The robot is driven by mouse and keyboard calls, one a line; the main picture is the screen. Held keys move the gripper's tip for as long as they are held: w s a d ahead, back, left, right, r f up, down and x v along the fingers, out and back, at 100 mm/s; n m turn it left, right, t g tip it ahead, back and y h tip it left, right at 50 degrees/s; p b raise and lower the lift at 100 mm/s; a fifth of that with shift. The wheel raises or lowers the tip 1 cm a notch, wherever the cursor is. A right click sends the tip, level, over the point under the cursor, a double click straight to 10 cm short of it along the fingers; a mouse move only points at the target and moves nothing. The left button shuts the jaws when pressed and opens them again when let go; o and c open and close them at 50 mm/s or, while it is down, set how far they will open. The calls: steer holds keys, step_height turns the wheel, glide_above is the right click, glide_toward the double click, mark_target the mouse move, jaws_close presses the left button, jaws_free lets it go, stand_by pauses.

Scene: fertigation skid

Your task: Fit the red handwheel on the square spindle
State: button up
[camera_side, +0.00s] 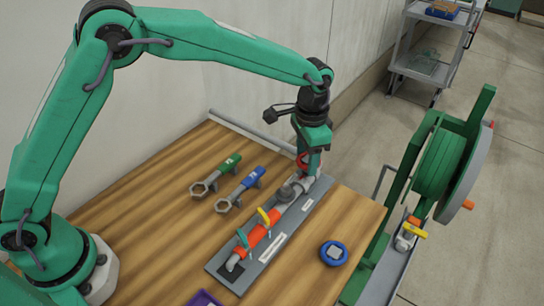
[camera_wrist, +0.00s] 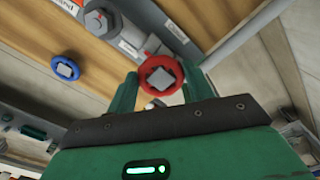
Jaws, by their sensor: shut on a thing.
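The red handwheel (camera_wrist: 143,72) is a red ring with a grey square centre. It sits between the green fingertips of my gripper (camera_wrist: 162,82), which is shut on it. In the side view, only part of the red handwheel (camera_side: 302,160) shows beside my gripper (camera_side: 311,162), over the far end of the grey plate (camera_side: 226,271) with its pipe. The square spindle is not clearly visible; my gripper and the wheel cover that end of the pipe. I cannot tell whether the wheel touches it.
A blue handwheel (camera_side: 325,258) lies on the wooden table (camera_side: 150,235), right of the plate. Green-handled (camera_side: 220,171) and blue-handled (camera_side: 243,184) wrenches lie to the left. The pipe carries yellow (camera_side: 264,216) and green (camera_side: 242,238) levers. A green hose reel (camera_side: 437,165) stands beyond the table's right edge.

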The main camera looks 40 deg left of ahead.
steer(key=shift+f, duration=0.45)
stand_by(0.6)
steer(key=o, duration=1)
steer(key=shift+o, duration=0.2)
